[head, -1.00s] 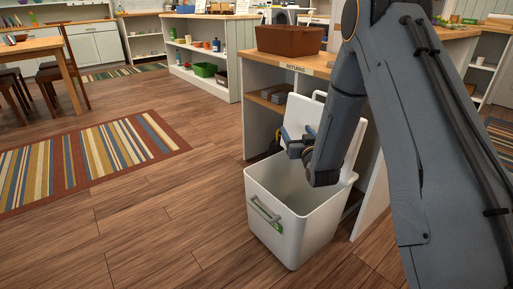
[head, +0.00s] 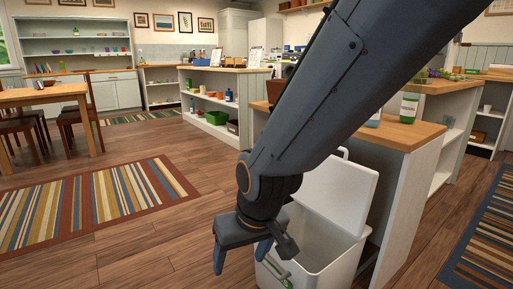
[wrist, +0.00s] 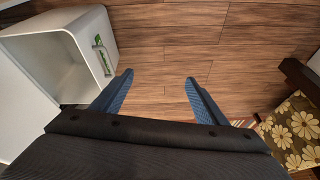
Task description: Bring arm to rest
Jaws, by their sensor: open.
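My gripper (head: 245,262) hangs from my arm in the head view, in front of and to the left of the white bin. In the wrist view my gripper (wrist: 158,85) shows two blue fingers spread apart with only floor between them. It is open and holds nothing. My forearm crosses the head view from the upper right and hides part of the counter behind.
A white bin (head: 318,250) with its lid raised stands beside a wood-topped counter (head: 400,135); it also shows in the wrist view (wrist: 86,28). A patterned seat (wrist: 294,128) is at the wrist view's right. A striped rug (head: 95,200) lies left on open floor.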

